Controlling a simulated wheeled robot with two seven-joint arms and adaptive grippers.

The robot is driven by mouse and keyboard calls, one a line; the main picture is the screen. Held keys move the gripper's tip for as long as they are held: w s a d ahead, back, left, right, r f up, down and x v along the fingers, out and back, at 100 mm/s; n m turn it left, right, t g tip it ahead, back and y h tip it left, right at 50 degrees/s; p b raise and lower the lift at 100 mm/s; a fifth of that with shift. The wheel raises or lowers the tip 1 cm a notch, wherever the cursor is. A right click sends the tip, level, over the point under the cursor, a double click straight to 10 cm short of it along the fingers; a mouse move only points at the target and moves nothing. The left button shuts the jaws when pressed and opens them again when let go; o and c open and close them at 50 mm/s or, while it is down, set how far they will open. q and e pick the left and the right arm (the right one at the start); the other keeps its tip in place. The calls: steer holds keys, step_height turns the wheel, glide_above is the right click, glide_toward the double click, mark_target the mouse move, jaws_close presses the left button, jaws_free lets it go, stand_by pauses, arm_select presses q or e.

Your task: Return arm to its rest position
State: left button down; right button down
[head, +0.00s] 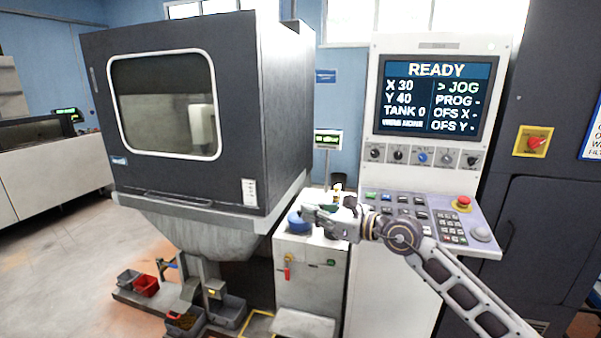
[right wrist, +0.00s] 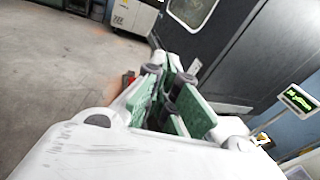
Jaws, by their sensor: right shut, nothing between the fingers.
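My right gripper (head: 318,215) reaches in from the right in the head view, in front of the control panel (head: 425,225). Its fingers point left, over the top of the white cabinet between the machine and the panel. In the right wrist view my right gripper (right wrist: 165,75) shows green finger pads; it is shut with nothing held. The right arm runs down to the lower right corner. The left gripper and left arm are not in view.
The dark machine (head: 240,110) with a closed window door stands left. The screen (head: 430,95) reads READY, X 30, Y 40, TANK 0. A blue round thing (head: 298,222) sits on the white cabinet (head: 308,275) near the gripper. Bins (head: 146,286) stand low left; the left floor is open.

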steer(key=s+r+m+t+y, duration=0.4)
steer(key=m, duration=0.3)
steer(key=d+f+m+t+h, duration=0.4)
steer(key=d+m+t+h, duration=0.7)
steer(key=m, duration=1.1)
steer(key=s+d+f+m+g+h, duration=0.2)
steer(key=d+f+m+g+h, duration=0.3)
steer(key=f, duration=0.4)
steer(key=s+d+f+m+g+h, duration=0.2)
steer(key=d+f+m+g+h, duration=0.25)
steer(key=f+m, duration=0.35)
steer(key=s+a+f+m+g+y, duration=0.1)
steer(key=s+f+m+g+y, duration=0.3)
steer(key=s+f+g, duration=1.25)
steer(key=s+d+f+t+h, duration=0.1)
steer(key=s+f, duration=0.2)
steer(key=f, duration=0.9)
steer(key=s+f+t, duration=0.2)
steer(key=f, duration=0.9)
steer(key=s+d+f+t+h, duration=0.1)
steer(key=s+f, duration=0.2)
steer(key=f, duration=0.9)
steer(key=s+d+f, duration=0.4)
steer(key=s+f, duration=0.6)
steer(key=s+d+f, duration=0.4)
steer(key=s+f, duration=0.6)
steer(key=s, duration=0.1)
steer(key=shift+s+d+f+g+p, duration=0.15)
steer(key=shift+g+p, duration=0.2)
steer(key=shift+g, duration=0.05)
